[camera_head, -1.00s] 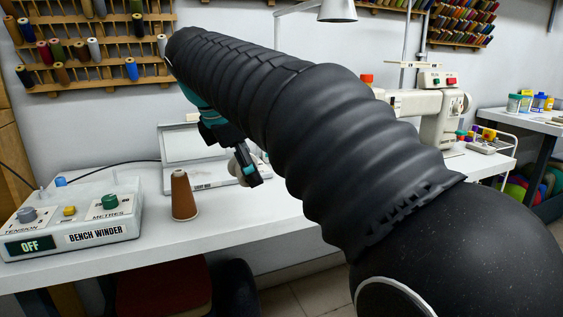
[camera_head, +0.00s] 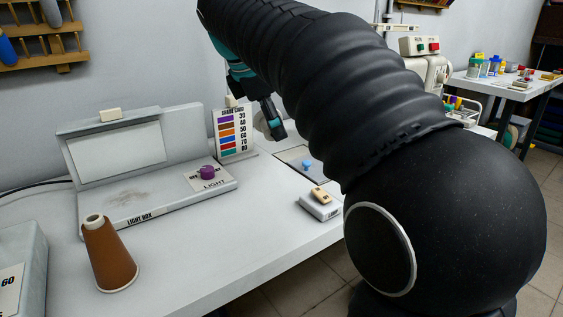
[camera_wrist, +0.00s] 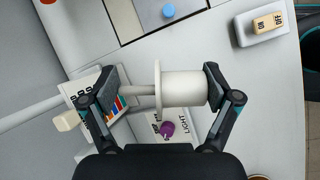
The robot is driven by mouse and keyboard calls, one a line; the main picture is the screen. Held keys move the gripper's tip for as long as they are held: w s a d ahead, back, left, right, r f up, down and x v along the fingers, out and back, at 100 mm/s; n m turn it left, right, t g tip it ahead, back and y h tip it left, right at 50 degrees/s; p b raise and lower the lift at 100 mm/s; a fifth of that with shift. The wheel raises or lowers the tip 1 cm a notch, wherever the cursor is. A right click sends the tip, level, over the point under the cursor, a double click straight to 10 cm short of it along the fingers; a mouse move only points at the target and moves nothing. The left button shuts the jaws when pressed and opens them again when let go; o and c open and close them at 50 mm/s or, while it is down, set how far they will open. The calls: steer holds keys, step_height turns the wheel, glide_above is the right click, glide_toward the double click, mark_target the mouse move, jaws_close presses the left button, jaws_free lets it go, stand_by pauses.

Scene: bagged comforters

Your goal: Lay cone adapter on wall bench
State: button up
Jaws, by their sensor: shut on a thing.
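The cone adapter (camera_wrist: 184,89) is a pale piece with a wide cylinder, a thin round flange and a narrow stem. My gripper (camera_wrist: 162,88) is shut on it lengthwise in the wrist view, one finger at the stem end and the other at the cylinder end. In the head view my gripper (camera_head: 270,122) is above the white wall bench (camera_head: 215,262), near the colour chart, with the adapter (camera_head: 261,122) partly hidden by a finger. Much of my arm blocks the right of that view.
A light box (camera_head: 165,200) with a purple knob (camera_head: 207,172) stands on the bench. A brown cone (camera_head: 110,255) is at front left. A colour chart (camera_head: 236,132), a small switch box (camera_head: 320,205) and a blue knob (camera_head: 307,164) are nearby. The bench front is clear.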

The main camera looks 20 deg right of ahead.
steer(key=d, duration=0.5)
steer(key=b, duration=0.2)
glide_above(253, 172)
steer(key=s+a, duration=0.1)
steer(key=a, duration=0.1)
steer(key=shift+m, duration=0.4)
steer(key=f, duration=0.6)
steer(key=shift+d+f, duration=0.25)
steer(key=shift+f, duration=0.15)
steer(key=shift+f+b, duration=0.5)
steer(key=shift+f, duration=1.55)
steer(key=o, duration=0.9)
steer(key=shift+f, duration=0.1)
